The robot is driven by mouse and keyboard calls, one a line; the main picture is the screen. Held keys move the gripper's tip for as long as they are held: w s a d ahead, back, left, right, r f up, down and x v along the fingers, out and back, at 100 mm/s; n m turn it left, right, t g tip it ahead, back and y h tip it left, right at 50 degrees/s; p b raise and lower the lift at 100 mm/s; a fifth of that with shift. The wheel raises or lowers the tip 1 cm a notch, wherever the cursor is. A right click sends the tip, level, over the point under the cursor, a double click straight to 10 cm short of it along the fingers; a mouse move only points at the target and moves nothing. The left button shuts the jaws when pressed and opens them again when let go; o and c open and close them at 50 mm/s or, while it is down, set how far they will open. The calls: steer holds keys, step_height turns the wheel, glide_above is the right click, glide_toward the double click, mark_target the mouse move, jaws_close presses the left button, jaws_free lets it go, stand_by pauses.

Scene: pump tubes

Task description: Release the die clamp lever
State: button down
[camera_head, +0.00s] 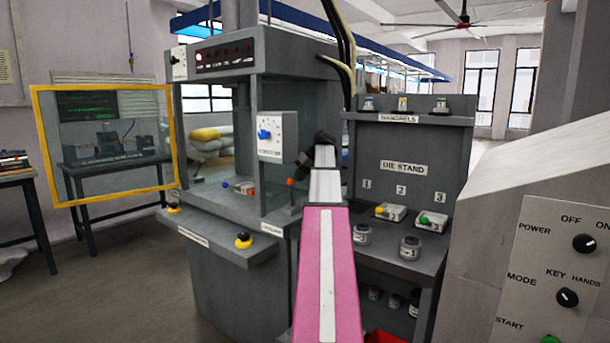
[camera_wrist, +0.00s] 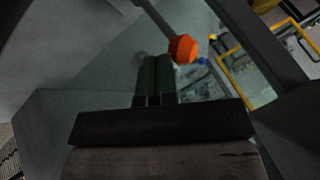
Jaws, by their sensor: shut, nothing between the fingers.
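The die clamp lever is a thin grey rod with an orange knob (camera_head: 291,182), standing inside the press at the right of its bed. In the wrist view the orange knob (camera_wrist: 182,48) is large, and its rod runs toward the top left. My gripper (camera_wrist: 156,60) is shut and empty. Its dark fingertips appear just left of and below the knob in the wrist view; I cannot tell whether they touch it. In the head view my gripper is mostly hidden behind my pink and white arm, close to the right side of the press.
The die stand (camera_head: 405,167) with dies is at right, and a control panel (camera_head: 560,265) is at the near right.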

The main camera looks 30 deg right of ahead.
steer(key=shift+a, duration=0.1)
steer(key=shift+s+a+r, duration=0.1)
steer(key=shift+s+a, duration=0.2)
steer(key=shift+a, duration=0.4)
steer(key=shift+d, duration=0.1)
